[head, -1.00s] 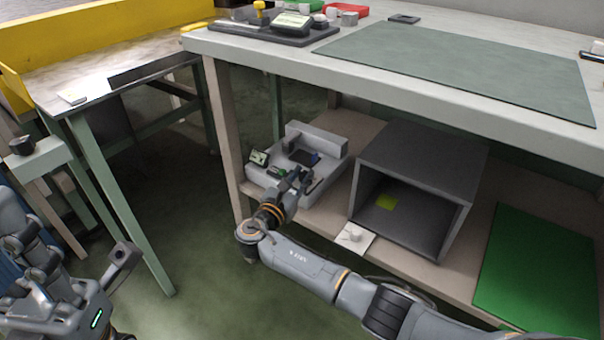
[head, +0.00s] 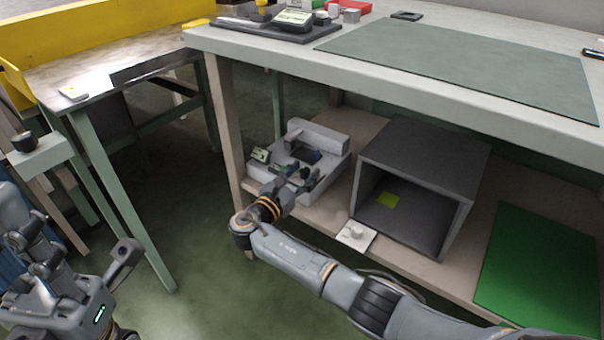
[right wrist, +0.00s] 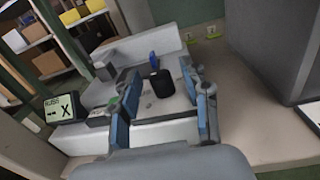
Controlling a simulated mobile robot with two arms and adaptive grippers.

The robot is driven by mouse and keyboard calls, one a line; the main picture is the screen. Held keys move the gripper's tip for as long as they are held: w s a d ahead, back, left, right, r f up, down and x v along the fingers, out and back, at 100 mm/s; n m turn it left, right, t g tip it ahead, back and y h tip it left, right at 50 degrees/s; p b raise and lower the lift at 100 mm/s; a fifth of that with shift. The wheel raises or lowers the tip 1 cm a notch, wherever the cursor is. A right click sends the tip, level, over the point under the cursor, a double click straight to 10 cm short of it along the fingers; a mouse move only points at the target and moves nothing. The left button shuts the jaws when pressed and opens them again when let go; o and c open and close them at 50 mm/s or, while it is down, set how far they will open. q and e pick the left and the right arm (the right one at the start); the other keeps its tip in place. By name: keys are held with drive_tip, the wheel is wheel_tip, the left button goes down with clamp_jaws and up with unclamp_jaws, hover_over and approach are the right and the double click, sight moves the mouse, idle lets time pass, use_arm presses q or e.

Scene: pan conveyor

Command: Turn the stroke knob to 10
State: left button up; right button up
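A light grey machine (head: 325,137) stands on the lower shelf under the workbench. My right gripper (head: 303,172) is over the machine's front. In the right wrist view its two blue fingers (right wrist: 160,88) are apart, on either side of the black knob in the picture; contact cannot be seen. My left gripper (head: 78,252) is at the lower left, fingers apart and empty, far from the machine.
A dark grey open box (head: 425,146) stands right of the machine. A white plate with a pale knob (head: 355,234) is at the shelf's front edge. A green mat (head: 540,270) lies farther right. The workbench top (head: 400,75) overhangs the shelf.

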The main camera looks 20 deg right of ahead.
drive_tip(key=v, duration=1.2)
idle(0.3)
